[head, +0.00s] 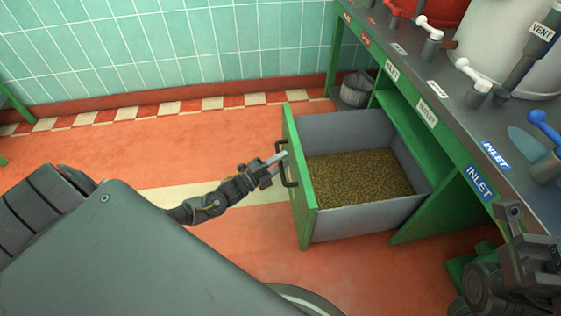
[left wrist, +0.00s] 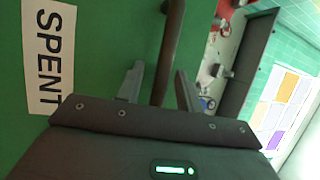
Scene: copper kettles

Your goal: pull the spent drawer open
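The spent drawer (head: 309,200) has a green front and grey inner walls, and stands well out from the green bench. Brown grainy matter (head: 360,177) covers its floor. Its dark bar handle (head: 291,172) is on the front; the handle also shows in the left wrist view (left wrist: 169,45). A white SPENT label (left wrist: 49,58) is on the green front there. My left gripper (head: 277,161) is at the handle. In the left wrist view its fingers (left wrist: 158,88) are apart, with the handle between them and gaps showing. My right gripper (head: 512,218) is by the bench; its fingers are unclear.
The bench top (head: 440,75) holds valves with white and blue handles and a white vessel (head: 505,45). The red floor (head: 200,155) left of the drawer is clear.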

